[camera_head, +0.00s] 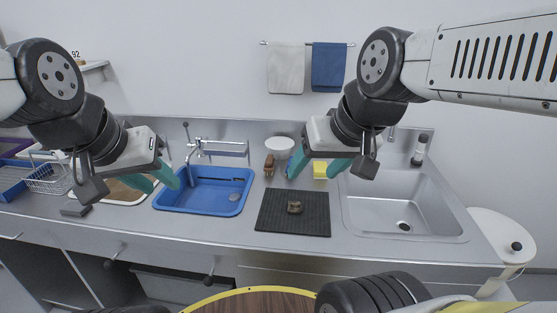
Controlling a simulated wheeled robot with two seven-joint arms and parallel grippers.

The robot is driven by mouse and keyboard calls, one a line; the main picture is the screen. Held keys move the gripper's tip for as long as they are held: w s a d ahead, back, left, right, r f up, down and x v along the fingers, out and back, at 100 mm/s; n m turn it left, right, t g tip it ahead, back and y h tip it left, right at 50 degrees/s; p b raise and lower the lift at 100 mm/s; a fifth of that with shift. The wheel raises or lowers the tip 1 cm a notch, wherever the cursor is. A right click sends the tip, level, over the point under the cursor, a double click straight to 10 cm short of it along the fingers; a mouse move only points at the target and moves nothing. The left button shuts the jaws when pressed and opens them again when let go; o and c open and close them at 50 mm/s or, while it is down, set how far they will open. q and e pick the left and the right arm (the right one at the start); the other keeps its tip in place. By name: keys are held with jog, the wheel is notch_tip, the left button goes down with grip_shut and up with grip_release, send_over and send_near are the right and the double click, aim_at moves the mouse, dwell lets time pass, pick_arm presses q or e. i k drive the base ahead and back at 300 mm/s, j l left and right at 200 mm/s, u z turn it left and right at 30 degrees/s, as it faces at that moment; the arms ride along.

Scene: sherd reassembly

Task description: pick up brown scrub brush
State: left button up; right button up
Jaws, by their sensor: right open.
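A brown brush-like object (269,164) stands at the back of the counter, just left of a white bowl; it looks like the scrub brush. A small brown piece (294,207) lies on the dark ribbed mat (275,222); its kind is hard to tell. My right gripper (317,169) has its teal fingers apart, above the counter behind the mat and to the right of the brush. My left gripper (156,181) has its teal fingers apart, at the left edge of the blue basin. Neither visibly holds anything.
The blue basin (243,185) is left of the mat, and a steel sink (375,205) is right of it. A white bowl (279,143) and a yellow sponge (320,171) stand at the back. A wire rack (50,180) is at the far left.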

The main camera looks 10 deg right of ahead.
aim_at(269, 165)
jog(key=k+j, duration=0.1)
jog(key=j, duration=0.25)
jog(key=k+j, duration=0.15)
jog(key=j, duration=0.2)
jog(key=z, duration=0.55)
jog(key=i+z, duration=0.2)
jog(key=i, duration=0.2)
jog(key=i+j+z, duration=0.15)
jog(key=i, duration=0.2)
